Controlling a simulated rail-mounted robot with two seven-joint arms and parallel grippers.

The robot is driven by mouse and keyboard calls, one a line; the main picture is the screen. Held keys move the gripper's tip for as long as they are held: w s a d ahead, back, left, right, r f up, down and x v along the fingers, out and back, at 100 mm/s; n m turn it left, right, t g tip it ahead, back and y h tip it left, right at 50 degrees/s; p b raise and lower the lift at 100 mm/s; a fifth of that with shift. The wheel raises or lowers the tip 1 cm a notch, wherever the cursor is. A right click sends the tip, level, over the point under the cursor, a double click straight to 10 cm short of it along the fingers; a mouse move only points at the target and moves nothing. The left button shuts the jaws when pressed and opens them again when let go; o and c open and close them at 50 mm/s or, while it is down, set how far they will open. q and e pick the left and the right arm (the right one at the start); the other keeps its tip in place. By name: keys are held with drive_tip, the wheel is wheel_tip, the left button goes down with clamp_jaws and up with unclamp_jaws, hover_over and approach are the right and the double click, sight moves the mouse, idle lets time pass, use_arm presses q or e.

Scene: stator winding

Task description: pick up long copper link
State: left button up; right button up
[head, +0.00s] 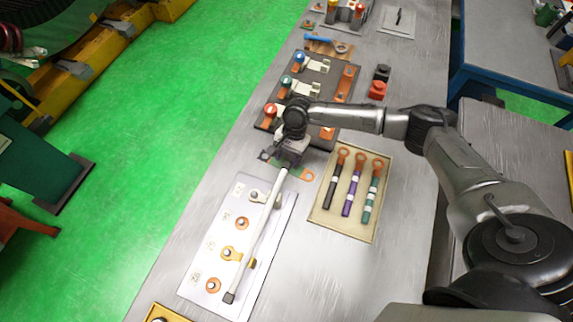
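My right gripper (291,153) comes in from the right and points down close to the table between the dark terminal board and the white board. Its fingertips are too small and partly hidden, so I cannot tell whether it is open or shut. A copper-coloured ring end (308,176) shows just below and right of the gripper, next to a small green patch. The rest of that piece is hidden or unclear, and I cannot tell whether it is the long copper link. Upright copper-coloured strips (347,78) show on the dark board. My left gripper is not in view.
A white board (189,279) with several terminals has a long pale bar (262,232) across it. A beige tray (340,229) holds black, purple and green leads. Bare table lies right of the tray.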

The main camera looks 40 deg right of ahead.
drive_tip(key=shift+x, duration=0.75)
clamp_jaws()
